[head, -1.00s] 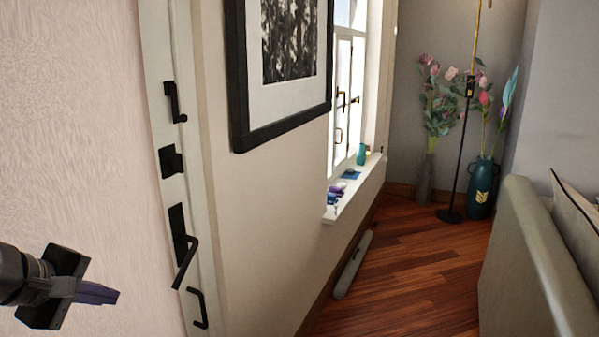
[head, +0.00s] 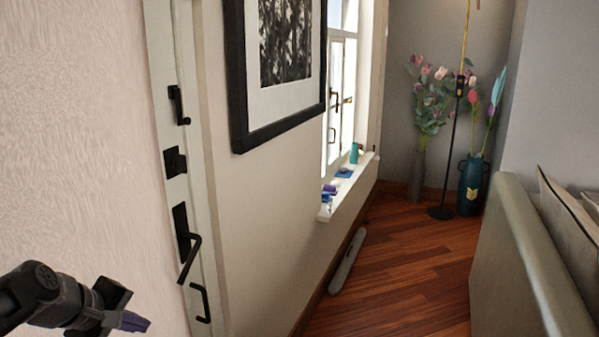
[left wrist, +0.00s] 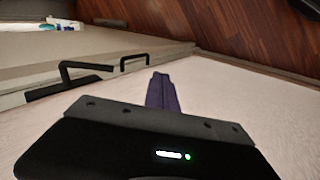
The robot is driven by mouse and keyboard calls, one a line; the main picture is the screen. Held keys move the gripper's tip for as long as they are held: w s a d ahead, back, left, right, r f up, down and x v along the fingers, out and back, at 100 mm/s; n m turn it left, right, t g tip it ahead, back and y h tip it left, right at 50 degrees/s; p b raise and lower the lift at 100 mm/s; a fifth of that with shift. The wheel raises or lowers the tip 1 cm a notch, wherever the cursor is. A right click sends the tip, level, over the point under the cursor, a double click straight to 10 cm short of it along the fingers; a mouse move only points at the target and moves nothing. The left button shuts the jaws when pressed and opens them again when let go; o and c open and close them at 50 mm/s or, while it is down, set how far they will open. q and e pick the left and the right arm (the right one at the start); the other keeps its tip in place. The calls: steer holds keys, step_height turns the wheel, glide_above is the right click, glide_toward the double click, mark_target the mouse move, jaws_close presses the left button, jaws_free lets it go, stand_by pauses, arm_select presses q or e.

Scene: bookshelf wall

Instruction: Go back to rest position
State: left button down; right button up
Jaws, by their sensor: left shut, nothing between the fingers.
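My left gripper (head: 136,322) is at the lower left of the head view, in front of the pale wall. Its dark purple fingers are together with nothing between them. In the left wrist view the shut fingers (left wrist: 161,92) point away from the camera, over the pale wall surface. The gripper is apart from the black door handle (head: 188,246), which is to its right in the head view. My right gripper is not in view.
A white door edge with black fittings is right of my left gripper. A windowsill (head: 345,190) holds small items. A grey roll-like object (head: 347,262) lies on the wooden floor. Flower vases (head: 473,186) and a lamp stand (head: 450,150) are in the far corner. A couch (head: 520,260) is at right.

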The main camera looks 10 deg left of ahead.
arm_select(q)
steer(key=s+d+f+m+g+p, duration=0.1)
steer(key=d+f+m, duration=0.1)
steer(key=d+f, duration=0.45)
steer(key=d+f+m+g+h+p, duration=0.15)
steer(key=d+f, duration=0.25)
steer(key=f, duration=0.6)
steer(key=s+d+f+m+g+y+p, duration=0.1)
steer(key=d+f+m+p, duration=0.15)
steer(key=d+f, duration=0.4)
steer(key=s+d+f+m+g+h+p, duration=0.1)
steer(key=s+d+f+m, duration=0.1)
steer(key=s+d+f, duration=0.4)
steer(key=s+d+f+m+g+p, duration=0.1)
steer(key=s+d+f+m+g, duration=0.1)
steer(key=s+d+f, duration=0.4)
steer(key=s+m, duration=0.1)
steer(key=s, duration=0.4)
steer(key=shift+s+d+f+m+h, duration=0.2)
steer(key=shift+s+m+h, duration=0.1)
steer(key=shift+s+h, duration=0.05)
steer(key=shift+r, duration=0.1)
